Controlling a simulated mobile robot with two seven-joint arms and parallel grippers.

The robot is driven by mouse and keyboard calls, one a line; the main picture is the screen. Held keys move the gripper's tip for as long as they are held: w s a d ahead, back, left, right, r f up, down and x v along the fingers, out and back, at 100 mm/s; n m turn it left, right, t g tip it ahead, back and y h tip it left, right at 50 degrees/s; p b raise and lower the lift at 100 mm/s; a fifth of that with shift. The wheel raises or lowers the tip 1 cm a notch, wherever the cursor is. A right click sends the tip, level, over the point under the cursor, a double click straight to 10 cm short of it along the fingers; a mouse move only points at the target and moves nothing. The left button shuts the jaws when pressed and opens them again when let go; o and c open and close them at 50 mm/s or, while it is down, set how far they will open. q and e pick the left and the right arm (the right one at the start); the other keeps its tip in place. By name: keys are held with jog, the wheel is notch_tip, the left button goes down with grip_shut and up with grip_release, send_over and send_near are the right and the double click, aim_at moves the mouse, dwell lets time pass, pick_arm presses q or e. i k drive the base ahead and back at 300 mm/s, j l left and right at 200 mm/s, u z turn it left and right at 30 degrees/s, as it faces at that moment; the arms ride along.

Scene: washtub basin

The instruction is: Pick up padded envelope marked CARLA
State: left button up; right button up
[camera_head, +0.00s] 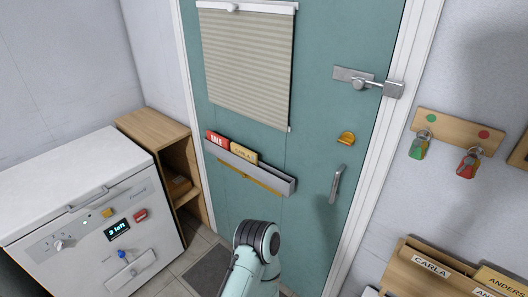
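A tan envelope (244,154) stands in a grey rack (262,176) on the teal door. The small lettering on it seems to read CARLA. A red item (217,140) stands beside it in the same rack, to its left. The lower parts of both are hidden by the rack's front. A wooden organiser (407,272) at the lower right has a white label reading CARLA (431,266). One of my arms shows at the bottom middle, below the rack and apart from it. Neither gripper shows.
A white chest appliance (75,182) and a wooden shelf unit (157,124) stand left of the door. The door has a handle (336,184) and a latch (366,82). A key board (457,131) hangs at the right. An envelope reading ANDERS (497,281) sits by the organiser.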

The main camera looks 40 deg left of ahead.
aim_at(251, 157)
jog(key=u, duration=1.7)
